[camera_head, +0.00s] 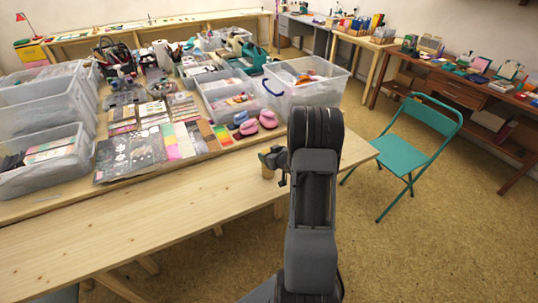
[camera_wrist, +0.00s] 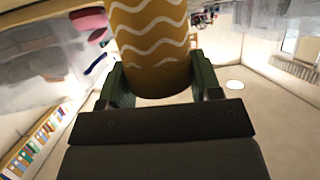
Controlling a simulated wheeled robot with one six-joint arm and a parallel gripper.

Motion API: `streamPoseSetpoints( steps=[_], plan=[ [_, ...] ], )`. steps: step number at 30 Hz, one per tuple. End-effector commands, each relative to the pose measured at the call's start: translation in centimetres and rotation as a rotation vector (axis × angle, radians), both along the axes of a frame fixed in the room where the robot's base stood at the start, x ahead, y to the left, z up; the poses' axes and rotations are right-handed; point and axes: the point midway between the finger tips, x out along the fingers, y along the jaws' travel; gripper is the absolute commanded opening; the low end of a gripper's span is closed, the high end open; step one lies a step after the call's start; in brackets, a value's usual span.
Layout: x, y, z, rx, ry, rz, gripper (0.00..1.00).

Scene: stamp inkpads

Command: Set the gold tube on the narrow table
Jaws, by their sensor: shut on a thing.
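The gold tube (camera_wrist: 152,50) has white wavy lines and stands between the two dark green fingers in the wrist view. My gripper (camera_wrist: 160,82) is shut on it. In the head view only a small tan part of the tube (camera_head: 267,172) shows, beside my dark arm, with my gripper (camera_head: 271,157) around it. It appears over the right part of the narrow table (camera_head: 130,230), a long bare light-wood top in the foreground. I cannot tell whether the tube touches the wood. My arm hides part of this table's right end.
A teal folding chair (camera_head: 407,150) stands to the right. The narrow table's left and middle are clear.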

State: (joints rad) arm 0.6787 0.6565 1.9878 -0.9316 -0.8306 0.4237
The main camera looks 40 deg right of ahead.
Motion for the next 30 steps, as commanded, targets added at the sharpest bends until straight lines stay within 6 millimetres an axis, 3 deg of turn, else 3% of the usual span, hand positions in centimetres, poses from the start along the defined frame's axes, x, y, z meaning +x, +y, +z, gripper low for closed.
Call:
streamPoseSetpoints(
  steps=[5, 6, 13, 23, 30],
  plan=[
    [0.0, 0.0, -0.4, 0.0, 0.0, 0.0, 0.19],
    [0.0, 0.0, -0.3, 0.0, 0.0, 0.0, 0.61],
    [0.0, 0.0, -0.3, 0.0, 0.0, 0.001, 0.83],
    [-0.1, 0.0, 0.3, 0.0, 0.0, 0.0, 0.84],
    [-3.7, -0.2, 1.7, -0.001, -0.001, -0.003, 0.84]
  ],
)
